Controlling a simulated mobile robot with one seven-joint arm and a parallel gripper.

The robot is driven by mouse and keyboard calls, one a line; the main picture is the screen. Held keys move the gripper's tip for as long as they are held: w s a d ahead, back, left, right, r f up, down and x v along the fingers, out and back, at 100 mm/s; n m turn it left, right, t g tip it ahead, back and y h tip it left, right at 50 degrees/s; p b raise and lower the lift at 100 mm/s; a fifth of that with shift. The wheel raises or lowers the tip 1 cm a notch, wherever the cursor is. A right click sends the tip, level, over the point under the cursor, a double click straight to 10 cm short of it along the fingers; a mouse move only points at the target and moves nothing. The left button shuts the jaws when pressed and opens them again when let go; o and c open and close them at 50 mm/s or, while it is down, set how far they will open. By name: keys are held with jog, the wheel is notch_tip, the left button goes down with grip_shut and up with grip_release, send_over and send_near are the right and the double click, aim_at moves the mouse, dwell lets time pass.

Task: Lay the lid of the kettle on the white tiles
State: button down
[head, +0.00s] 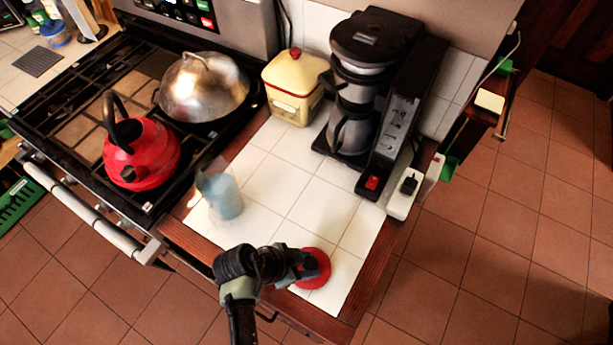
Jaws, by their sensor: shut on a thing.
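The red kettle (141,154) with a black handle stands on the stove at the left. Its round red lid (318,268) is at my gripper (306,266), over the front right part of the white tiles (275,184). My gripper is shut on the lid, with its fingers at the middle of the disc. The arm hides part of the lid's left side. I cannot tell from this one view whether the lid touches the tiles or hovers just above them.
A blue see-through cup (221,195) stands on the tiles left of the arm. A cream canister (294,88) and a black coffee maker (357,95) stand at the back. A power strip (405,195) lies along the right edge. The middle tiles are clear.

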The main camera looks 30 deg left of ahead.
jog(key=shift+f, duration=0.25)
jog(key=shift+c, duration=2)
grip_release()
jog(key=b+v, duration=0.1)
jog(key=v, duration=1.1)
jog(key=shift+r, duration=0.1)
